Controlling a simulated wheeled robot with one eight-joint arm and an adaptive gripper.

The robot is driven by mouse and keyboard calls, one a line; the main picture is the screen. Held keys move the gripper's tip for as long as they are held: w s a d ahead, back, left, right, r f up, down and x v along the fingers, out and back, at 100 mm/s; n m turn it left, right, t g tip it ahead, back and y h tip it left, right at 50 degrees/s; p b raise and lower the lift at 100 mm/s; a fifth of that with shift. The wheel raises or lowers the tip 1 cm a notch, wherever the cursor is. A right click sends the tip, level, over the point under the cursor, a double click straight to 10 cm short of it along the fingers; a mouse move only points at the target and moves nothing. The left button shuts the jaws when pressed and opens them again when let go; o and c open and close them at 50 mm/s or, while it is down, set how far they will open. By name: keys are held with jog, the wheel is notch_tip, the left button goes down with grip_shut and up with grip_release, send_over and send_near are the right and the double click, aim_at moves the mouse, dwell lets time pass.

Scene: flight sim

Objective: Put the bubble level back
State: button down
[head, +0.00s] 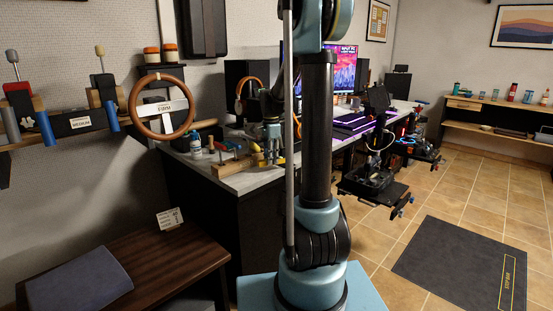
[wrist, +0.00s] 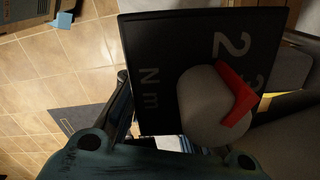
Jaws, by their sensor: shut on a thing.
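My gripper (head: 273,152) is low over the near end of the grey desk, fingers pointing down, among small items. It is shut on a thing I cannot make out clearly. In the wrist view the teal gripper body spans the bottom edge, and the fingertips are hidden. A dark panel marked "Nm" (wrist: 150,50) and a pale grey cylinder with a red piece (wrist: 212,115) fill the middle of that view. I cannot identify the bubble level for sure. A small yellow thing (head: 280,160) shows beside the fingertips in the head view.
A wooden block (head: 232,168) and small bottles (head: 195,147) stand on the desk left of the gripper. A steering wheel (head: 163,107) hangs on the wall. A low brown table (head: 150,262) stands in front. Tiled floor is open at right, with a dark mat (head: 455,262).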

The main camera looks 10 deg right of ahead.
jog(key=shift+f, duration=0.6)
jog(key=c, duration=1.4)
grip_release()
